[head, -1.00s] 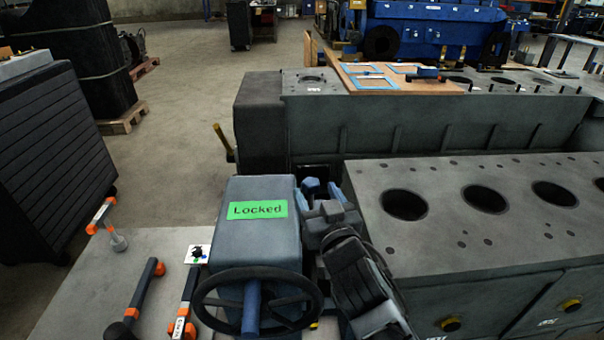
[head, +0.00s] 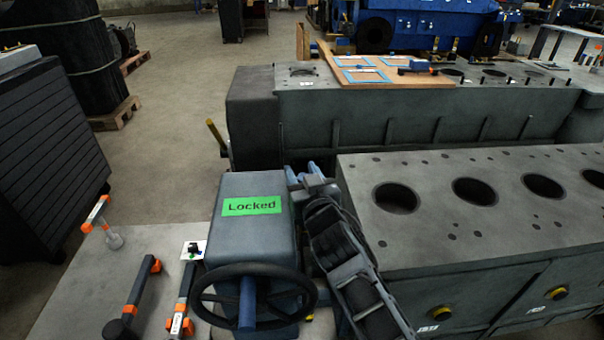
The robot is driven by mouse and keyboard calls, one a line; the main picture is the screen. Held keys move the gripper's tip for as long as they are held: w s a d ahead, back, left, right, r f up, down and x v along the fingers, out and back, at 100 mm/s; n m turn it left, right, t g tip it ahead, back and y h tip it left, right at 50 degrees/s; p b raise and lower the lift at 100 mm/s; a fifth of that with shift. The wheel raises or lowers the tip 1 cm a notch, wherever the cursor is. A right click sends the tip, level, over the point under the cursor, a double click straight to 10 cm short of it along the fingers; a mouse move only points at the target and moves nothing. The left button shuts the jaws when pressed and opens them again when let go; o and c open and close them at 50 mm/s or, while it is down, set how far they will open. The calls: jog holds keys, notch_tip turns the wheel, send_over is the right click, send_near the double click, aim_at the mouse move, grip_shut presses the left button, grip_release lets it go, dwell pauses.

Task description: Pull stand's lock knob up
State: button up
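The stand's grey housing (head: 246,240) is at the bottom centre of the head view. A green label (head: 252,205) reading "Locked" is on its top, and a dark handwheel (head: 222,271) with a blue handle is on its near side. I cannot make out the lock knob. My gripper (head: 303,172) is at the far right corner of the housing, between it and the near engine block (head: 450,235). Blue finger parts show there. The fingertips are hidden behind my wrist and the housing, so their opening and any contact cannot be told.
A grey table (head: 80,270) at left holds orange-and-black tools (head: 141,285). A yellow-tipped lever (head: 214,131) stands beyond the housing. A second engine block (head: 420,120) lies behind, with a wooden board (head: 405,82) on it. Open floor (head: 170,120) is at the back left.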

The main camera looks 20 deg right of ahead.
grip_shut()
jog(key=shift+r, duration=0.1)
jog(key=shift+r+p, duration=1.3)
jog(key=shift+r, duration=0.65)
jog(key=shift+o, duration=2)
grip_release()
jog(key=s+b, duration=0.1)
jog(key=s, duration=0.6)
jog(key=shift+s+a+b, duration=0.4)
jog(key=shift+a, duration=0.05)
